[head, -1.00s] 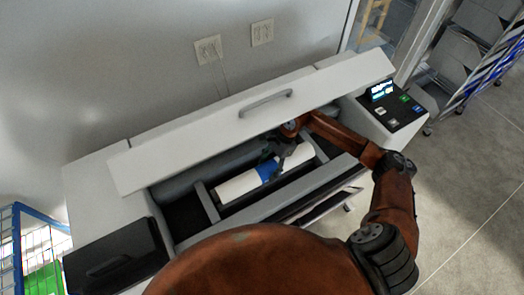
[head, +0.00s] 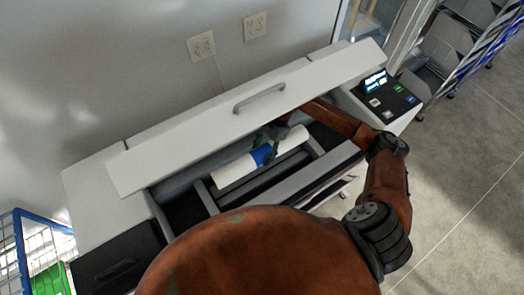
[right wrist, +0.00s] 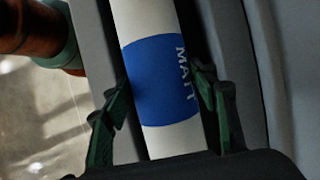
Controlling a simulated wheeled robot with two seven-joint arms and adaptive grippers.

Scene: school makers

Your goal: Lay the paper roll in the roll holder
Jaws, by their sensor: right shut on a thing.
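The paper roll (head: 234,172) is white with a blue band at its middle. It also shows large in the right wrist view (right wrist: 150,22), with "MATT" on the band. My right gripper (head: 270,143) is shut around the banded part, a finger on each side in the right wrist view (right wrist: 160,105). The roll holder (head: 206,196) is the grey cradle in the open front of the machine. The roll lies lengthwise along its back side, with bare cradle showing in front. I cannot tell whether it touches the cradle. My left gripper is out of view.
The machine's raised white lid (head: 200,135) with a grey handle overhangs the opening from behind. A control panel (head: 388,100) is at its right end and a black cover (head: 120,262) at its left. A blue wire basket (head: 38,240) stands at lower left.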

